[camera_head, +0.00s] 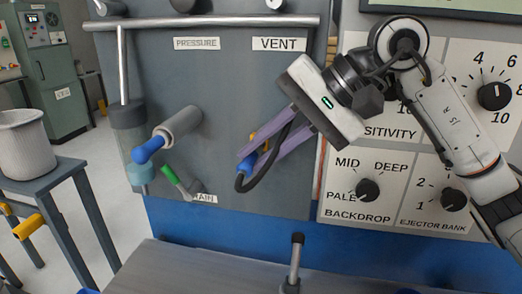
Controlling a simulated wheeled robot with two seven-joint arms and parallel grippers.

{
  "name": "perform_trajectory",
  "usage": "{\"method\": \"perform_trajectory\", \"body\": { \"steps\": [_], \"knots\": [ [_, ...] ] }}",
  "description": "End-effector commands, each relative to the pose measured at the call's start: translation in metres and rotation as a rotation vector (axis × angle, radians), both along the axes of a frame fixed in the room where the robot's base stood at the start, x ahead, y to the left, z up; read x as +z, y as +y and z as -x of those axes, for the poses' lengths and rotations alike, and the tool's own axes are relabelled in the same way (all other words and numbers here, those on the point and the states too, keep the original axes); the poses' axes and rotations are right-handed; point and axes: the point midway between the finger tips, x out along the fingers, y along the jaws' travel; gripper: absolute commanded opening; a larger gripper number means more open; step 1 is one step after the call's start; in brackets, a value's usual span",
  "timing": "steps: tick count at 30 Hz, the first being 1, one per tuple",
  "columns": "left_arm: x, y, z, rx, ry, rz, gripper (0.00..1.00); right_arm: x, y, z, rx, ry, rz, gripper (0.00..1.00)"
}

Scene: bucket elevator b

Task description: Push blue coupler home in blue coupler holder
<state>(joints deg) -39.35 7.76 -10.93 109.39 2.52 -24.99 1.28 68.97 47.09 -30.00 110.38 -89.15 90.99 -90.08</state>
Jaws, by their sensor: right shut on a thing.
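My right gripper (245,169) comes in from the right, with its two long purple fingers pointing down and left in front of the grey panel. It is shut on the blue coupler (248,164), a small blue piece between the fingertips. A black hose loops from the coupler back up between the fingers. The blue coupler holder cannot be made out for sure; a yellow piece (257,138) shows just above the coupler, partly hidden by the upper finger. How deep the coupler sits in anything cannot be told. My left gripper is not in view.
A grey cylinder with a blue rounded end (150,149) and a green-tipped lever (170,174) stick out left of the gripper. A metal rail (205,22) crosses above. Dial panels (350,205) stand at right. A black-topped lever (296,258) rises below.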

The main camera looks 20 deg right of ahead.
Motion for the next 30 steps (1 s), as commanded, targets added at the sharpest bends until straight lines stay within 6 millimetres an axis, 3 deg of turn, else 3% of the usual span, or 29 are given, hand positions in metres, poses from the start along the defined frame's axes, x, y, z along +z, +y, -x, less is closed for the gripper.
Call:
{"method": "perform_trajectory", "body": {
  "steps": [30],
  "knots": [
    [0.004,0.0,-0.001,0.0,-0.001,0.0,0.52,0.002,-0.012,-0.017,-0.004,-0.002,-0.002,0.0]
  ]
}}
